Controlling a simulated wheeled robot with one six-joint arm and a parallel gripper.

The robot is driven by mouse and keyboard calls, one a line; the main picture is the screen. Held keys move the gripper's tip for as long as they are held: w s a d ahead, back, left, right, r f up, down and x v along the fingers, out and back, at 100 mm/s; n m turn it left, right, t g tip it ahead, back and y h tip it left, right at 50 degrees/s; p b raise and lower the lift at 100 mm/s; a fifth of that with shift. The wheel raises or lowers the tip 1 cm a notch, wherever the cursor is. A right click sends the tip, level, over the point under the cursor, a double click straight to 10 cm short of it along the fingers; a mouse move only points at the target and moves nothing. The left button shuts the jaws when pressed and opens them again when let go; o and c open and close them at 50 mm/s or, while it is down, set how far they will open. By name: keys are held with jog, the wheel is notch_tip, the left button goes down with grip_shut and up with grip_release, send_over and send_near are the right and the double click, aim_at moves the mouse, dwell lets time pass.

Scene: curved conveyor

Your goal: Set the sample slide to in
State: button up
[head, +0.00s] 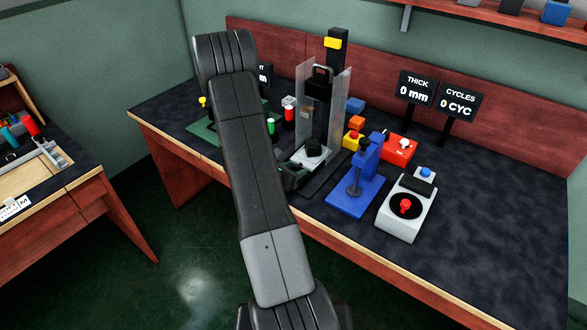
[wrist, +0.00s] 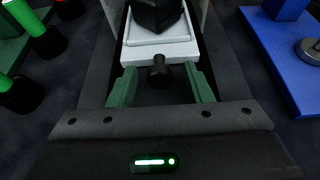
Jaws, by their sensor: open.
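The sample slide (wrist: 160,50) is a pale grey plate with a raised rim and a short black knob (wrist: 160,72) on its near end. In the head view the slide (head: 300,158) sits at the foot of a black press (head: 318,88) between two clear upright panels. My gripper (wrist: 161,82) is open, with one green finger on each side of the knob and gaps between. In the head view my gripper (head: 291,178) is partly hidden by my arm. A dark block stands on or over the slide; which of these I cannot tell.
Left of the press are green and red knobs (head: 270,126). To the right are a blue stand (head: 356,185), a red box (head: 398,148) and a white box with a red button (head: 405,206). Signs read 0 mm and 0 CYC. The table's right end is clear.

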aim_at(301, 163)
grip_shut()
jog(key=shift+b+x, duration=1)
jog(key=shift+b, duration=0.2)
jog(key=shift+w+d+r+b, duration=0.25)
jog(key=shift+w+d+b, duration=0.15)
jog(key=shift+w+b, duration=0.15)
jog(key=shift+w+r, duration=0.1)
jog(key=shift+r, duration=0.15)
grip_release()
jog(key=shift+w+d+f, duration=0.1)
jog(key=shift+d, duration=0.05)
